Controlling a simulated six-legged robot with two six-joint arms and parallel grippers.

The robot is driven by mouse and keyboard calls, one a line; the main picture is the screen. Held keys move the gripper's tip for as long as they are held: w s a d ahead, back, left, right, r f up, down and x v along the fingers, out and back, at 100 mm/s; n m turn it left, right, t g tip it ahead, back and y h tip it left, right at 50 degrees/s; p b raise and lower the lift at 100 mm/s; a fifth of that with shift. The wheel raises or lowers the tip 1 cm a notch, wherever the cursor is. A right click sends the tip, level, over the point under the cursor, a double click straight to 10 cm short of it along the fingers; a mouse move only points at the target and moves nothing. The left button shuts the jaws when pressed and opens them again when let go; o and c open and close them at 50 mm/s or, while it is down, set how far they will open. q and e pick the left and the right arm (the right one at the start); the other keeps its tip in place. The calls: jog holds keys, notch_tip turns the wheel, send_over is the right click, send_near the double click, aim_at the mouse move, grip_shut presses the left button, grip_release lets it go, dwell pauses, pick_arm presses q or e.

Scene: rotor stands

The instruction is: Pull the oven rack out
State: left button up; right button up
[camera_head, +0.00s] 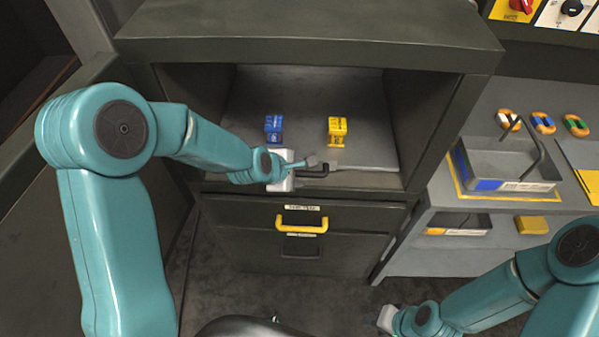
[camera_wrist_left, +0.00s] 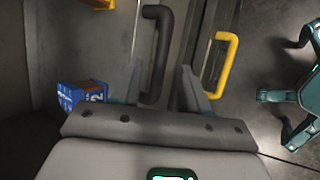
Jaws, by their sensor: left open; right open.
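The oven rack (camera_head: 360,155) is a grey shelf inside the open upper compartment of a dark cabinet. A black bar handle (camera_head: 318,174) is at its front edge; it also shows in the left wrist view (camera_wrist_left: 160,50). My left gripper (camera_head: 312,163) is at this handle. In the left wrist view its fingers are open, with the black handle between them; whether they touch it I cannot tell. A blue block (camera_head: 273,127) and a yellow block (camera_head: 337,129) stand on the rack. My right gripper (camera_head: 386,318) is low, in front of the cabinet, away from the rack.
A drawer with a yellow handle (camera_head: 301,224) is just below the rack. A grey bench (camera_head: 400,250) on the right bears a metal tray (camera_head: 507,187) and several coloured rings. Open floor lies in front of the cabinet.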

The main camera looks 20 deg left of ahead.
pick_arm(q)
jog(key=shift+x, duration=1.2)
jog(key=shift+w+d+f, duration=0.1)
jog(key=shift+f, duration=0.05)
jog(key=c, duration=0.8)
grip_shut()
